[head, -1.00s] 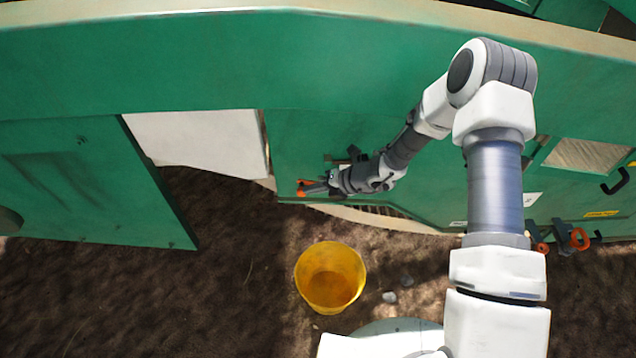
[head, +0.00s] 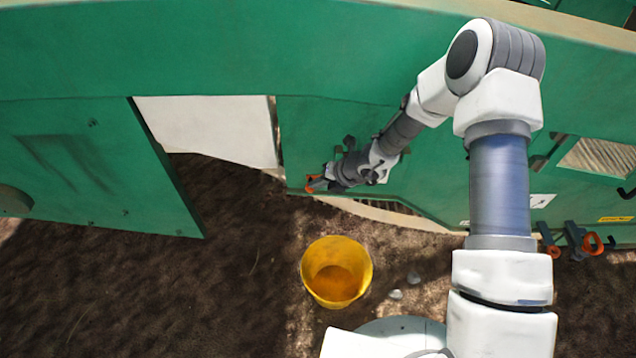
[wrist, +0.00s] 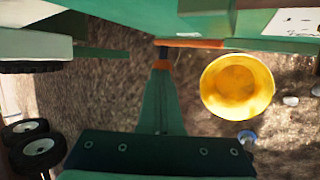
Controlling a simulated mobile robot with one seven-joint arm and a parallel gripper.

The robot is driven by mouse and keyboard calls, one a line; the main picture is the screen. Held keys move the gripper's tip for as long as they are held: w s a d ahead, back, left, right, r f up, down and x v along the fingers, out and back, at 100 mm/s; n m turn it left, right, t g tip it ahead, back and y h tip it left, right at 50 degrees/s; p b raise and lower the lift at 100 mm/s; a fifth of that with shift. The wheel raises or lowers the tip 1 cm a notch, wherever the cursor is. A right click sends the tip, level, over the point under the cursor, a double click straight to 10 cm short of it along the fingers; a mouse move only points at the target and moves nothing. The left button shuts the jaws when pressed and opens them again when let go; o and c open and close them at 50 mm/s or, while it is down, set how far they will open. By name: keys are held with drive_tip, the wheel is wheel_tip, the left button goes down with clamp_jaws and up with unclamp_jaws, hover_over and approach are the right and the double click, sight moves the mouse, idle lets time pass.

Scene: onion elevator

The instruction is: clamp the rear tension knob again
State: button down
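An orange part (head: 316,184), which looks like the knob or its lever, shows at my gripper's tip by the lower edge of the green machine wall. My gripper (head: 322,184) is at this part, seeming to touch or nearly touch it. In the wrist view, an orange bar (wrist: 190,43) lies across the tip of my gripper (wrist: 160,68), under the green wall edge. The fingers look like one narrow tapered shape, so their opening and any grip cannot be made out. My gripper and wrist partly hide the knob's mounting.
A yellow bucket (head: 336,272) stands on the soil below my gripper and shows in the wrist view (wrist: 237,87). Orange-handled clamps (head: 590,243) sit at the machine's right. A green panel (head: 85,170) stands out at left. Open soil lies between it and the bucket.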

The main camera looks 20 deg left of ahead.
drive_tip(key=a+p+v, duration=0.1)
drive_tip(key=p+v, duration=0.5)
drive_tip(key=v, duration=0.8)
drive_tip(key=shift+s+r, duration=0.15)
drive_tip(key=shift+r, duration=0.15)
drive_tip(key=shift+d, duration=0.1)
